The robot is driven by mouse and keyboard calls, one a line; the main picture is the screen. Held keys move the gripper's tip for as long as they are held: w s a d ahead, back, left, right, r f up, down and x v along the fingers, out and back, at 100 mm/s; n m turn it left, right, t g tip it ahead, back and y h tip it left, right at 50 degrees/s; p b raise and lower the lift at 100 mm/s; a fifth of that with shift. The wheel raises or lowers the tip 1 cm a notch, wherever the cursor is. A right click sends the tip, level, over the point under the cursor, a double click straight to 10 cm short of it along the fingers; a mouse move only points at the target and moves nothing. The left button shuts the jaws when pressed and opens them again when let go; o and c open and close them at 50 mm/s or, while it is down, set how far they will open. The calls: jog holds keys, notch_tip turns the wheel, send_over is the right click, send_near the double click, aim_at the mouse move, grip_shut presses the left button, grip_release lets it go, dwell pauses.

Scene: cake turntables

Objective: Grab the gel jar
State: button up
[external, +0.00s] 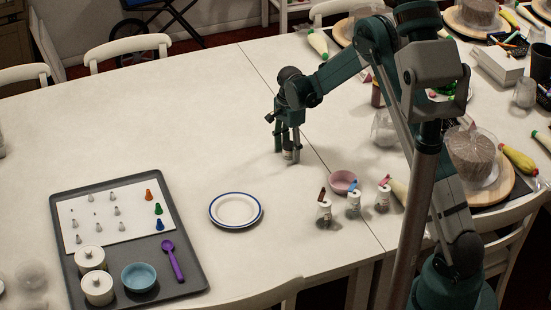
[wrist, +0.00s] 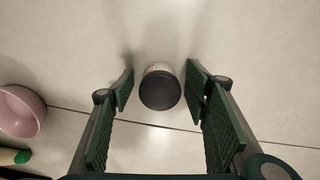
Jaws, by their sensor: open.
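A small jar with a dark round lid (wrist: 160,90) and a pale body stands on the white table; I take it to be the gel jar. In the wrist view it sits between the two green finger pads of my gripper (wrist: 160,92), with a gap on each side. In the external view the jar (external: 288,151) is low beside a finger of my gripper (external: 287,156), partly hidden by it. My gripper is open, its fingers down around the jar near the table top. The jar's label cannot be read.
A pink bowl (external: 343,181) and several small bottles with coloured tops (external: 354,203) stand to the right of a white plate (external: 236,209). A grey tray (external: 190,262) lies at the left front. A seam crosses the table. The table left of my gripper is clear.

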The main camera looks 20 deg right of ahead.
aim_at(289, 144)
jog(key=shift+c, duration=0.5)
jog(key=c, duration=0.9)
jog(key=shift+r, duration=0.15)
jog(key=shift+c, duration=0.2)
jog(key=shift+r+p, duration=0.7)
jog(key=shift+r, duration=4.2)
